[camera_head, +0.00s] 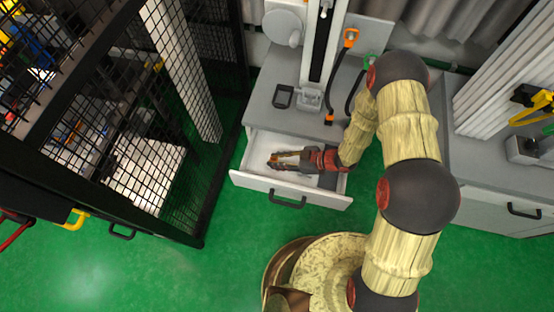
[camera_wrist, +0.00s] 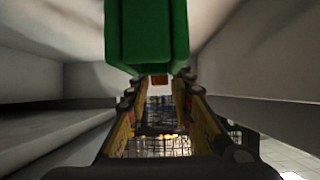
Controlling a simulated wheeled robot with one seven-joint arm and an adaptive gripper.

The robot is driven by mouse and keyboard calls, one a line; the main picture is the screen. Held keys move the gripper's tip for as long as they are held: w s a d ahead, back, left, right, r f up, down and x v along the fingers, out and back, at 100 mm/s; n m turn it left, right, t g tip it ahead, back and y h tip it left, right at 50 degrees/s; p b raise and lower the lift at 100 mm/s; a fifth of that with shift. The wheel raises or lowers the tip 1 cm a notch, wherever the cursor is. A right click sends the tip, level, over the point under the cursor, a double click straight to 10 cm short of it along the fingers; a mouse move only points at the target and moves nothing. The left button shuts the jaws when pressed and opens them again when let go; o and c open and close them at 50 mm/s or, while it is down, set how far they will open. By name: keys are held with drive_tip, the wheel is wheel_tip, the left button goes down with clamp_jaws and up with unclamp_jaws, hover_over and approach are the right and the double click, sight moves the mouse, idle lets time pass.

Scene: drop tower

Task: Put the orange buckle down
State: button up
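My gripper (camera_head: 272,161) is low inside the open white drawer (camera_head: 252,182), pointing left. Its two fingers stand apart with a light gap between them, and the gap also shows in the wrist view (camera_wrist: 160,100). A small orange-red patch (camera_wrist: 158,79) shows at the far end between the fingertips; I cannot tell if it is the buckle or if the fingers touch it. An orange buckle-like clip (camera_head: 350,38) is at the top of a dark strap on the grey worktop. A smaller orange end piece (camera_head: 328,119) is at the strap's bottom.
A green block-like thing (camera_wrist: 147,35) fills the top middle of the wrist view; what it is I cannot tell. A black mesh cage (camera_head: 185,130) stands left of the drawer. Grey drawer walls flank my gripper closely.

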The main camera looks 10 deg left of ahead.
drive_tip(key=shift+o, duration=1)
drive_tip(key=shift+d+r, duration=0.1)
drive_tip(key=shift+r, duration=0.15)
drive_tip(key=p+v, duration=0.4)
drive_tip(key=v, duration=0.7)
drive_tip(key=shift+d+r, duration=0.15)
drive_tip(key=shift+d, duration=0.25)
